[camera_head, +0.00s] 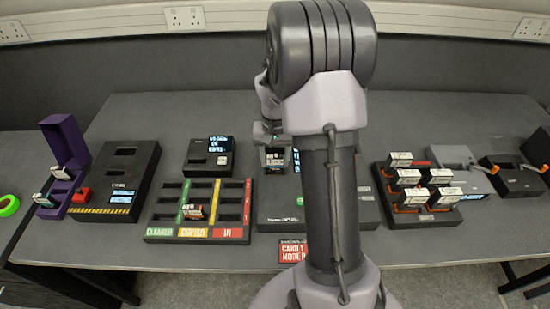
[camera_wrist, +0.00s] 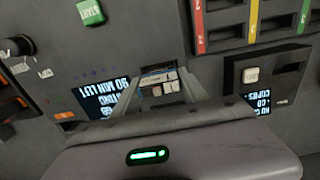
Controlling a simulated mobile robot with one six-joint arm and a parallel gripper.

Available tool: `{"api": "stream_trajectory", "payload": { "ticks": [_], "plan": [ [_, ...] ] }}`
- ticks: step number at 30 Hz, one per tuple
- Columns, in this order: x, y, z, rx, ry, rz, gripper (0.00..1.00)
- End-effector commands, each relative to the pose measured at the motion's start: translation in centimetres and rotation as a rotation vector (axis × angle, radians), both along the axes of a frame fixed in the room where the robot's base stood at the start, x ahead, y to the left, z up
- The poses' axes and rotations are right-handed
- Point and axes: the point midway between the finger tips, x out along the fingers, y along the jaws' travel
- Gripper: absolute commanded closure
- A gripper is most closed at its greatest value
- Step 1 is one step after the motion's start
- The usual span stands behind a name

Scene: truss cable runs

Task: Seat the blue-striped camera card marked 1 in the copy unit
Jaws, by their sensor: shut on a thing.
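My gripper (camera_head: 272,140) is shut on a small card (camera_head: 276,159), in front of my arm column. In the wrist view, the card (camera_wrist: 158,84) with its pale label sits between the two fingers (camera_wrist: 160,92). Its stripe and number cannot be read clearly. I cannot tell whether the card is in a slot. My arm hides part of this unit.
A small black unit with a display (camera_head: 209,157) stands left of the gripper. A tray with green, yellow and red columns (camera_head: 160,232) holds one card (camera_head: 193,212). A purple stand (camera_head: 66,143) is far left. An orange-trimmed rack (camera_head: 420,216) holds several cards at right.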

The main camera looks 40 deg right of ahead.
Motion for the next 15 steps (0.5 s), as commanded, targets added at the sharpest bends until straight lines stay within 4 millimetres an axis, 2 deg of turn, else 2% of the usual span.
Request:
{"api": "stream_trajectory", "payload": {
  "ticks": [15],
  "plan": [
    [0.0, 0.0, -0.73, 0.0, 0.0, 0.0, 0.91]
  ]
}}
